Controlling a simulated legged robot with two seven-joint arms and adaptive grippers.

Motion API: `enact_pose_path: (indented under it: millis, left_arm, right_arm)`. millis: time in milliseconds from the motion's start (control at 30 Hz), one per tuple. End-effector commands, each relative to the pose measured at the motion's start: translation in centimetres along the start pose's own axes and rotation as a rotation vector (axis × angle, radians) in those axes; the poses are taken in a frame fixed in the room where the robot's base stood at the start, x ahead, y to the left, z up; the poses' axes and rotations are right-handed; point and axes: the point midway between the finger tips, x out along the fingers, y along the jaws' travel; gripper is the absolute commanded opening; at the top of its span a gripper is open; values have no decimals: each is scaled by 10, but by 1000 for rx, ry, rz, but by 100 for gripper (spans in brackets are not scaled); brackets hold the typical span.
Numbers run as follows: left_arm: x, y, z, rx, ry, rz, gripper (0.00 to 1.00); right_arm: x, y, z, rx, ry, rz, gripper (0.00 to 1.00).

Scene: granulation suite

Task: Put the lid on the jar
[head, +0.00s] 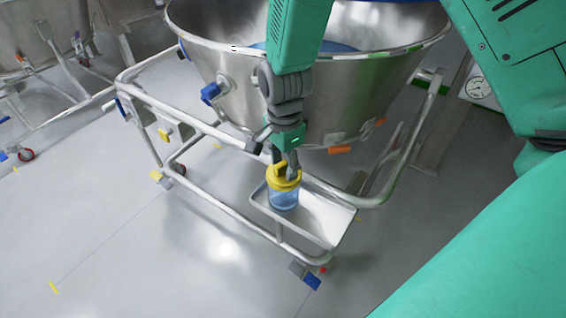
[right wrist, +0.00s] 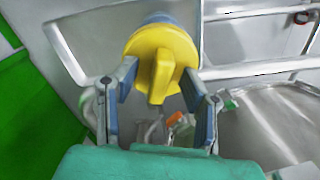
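The jar (head: 284,200) is clear and bluish and stands upright on a small white tray (head: 318,216) on the cart frame. The yellow lid (head: 284,183), with a raised grip bar, sits on top of the jar. The lid also shows in the right wrist view (right wrist: 160,58), with a bit of the bluish jar behind it. Whether it is fully seated I cannot tell. My right gripper (head: 286,164) is just above the lid. In the wrist view its fingers (right wrist: 163,100) are spread, apart from the grip bar, with nothing held. My left gripper is not in view.
A large steel bowl (head: 370,95) on a tubular cart frame (head: 215,130) stands right behind the tray. The tray has a raised rim and bare room right of the jar. Another steel vessel cart (head: 35,50) is at the far left. The floor at left is mostly clear.

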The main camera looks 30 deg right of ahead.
Motion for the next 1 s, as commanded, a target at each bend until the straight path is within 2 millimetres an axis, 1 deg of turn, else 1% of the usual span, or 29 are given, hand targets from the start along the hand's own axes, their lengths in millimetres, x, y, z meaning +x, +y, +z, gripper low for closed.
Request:
enact_pose_path:
  millis: [67,167,267,500,600,700,800,1000]
  left_arm:
    - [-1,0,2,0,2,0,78]
    - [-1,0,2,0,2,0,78]
    - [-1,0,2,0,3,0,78]
    - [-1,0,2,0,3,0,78]
    - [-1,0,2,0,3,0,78]
    - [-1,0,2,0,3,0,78]
    - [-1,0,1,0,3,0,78]
    - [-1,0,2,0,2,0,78]
  right_arm:
    - [-3,0,0,0,0,-2,38]
    - [-14,-1,0,-1,1,-2,38]
    - [-33,-2,0,-1,1,-6,38]
    - [-84,-2,0,0,1,-5,38]
    - [-100,-2,0,0,1,-4,38]
    - [-111,-2,0,0,1,-2,38]
    - [-117,-2,0,0,1,0,38]
    - [-119,-1,0,0,0,1,38]
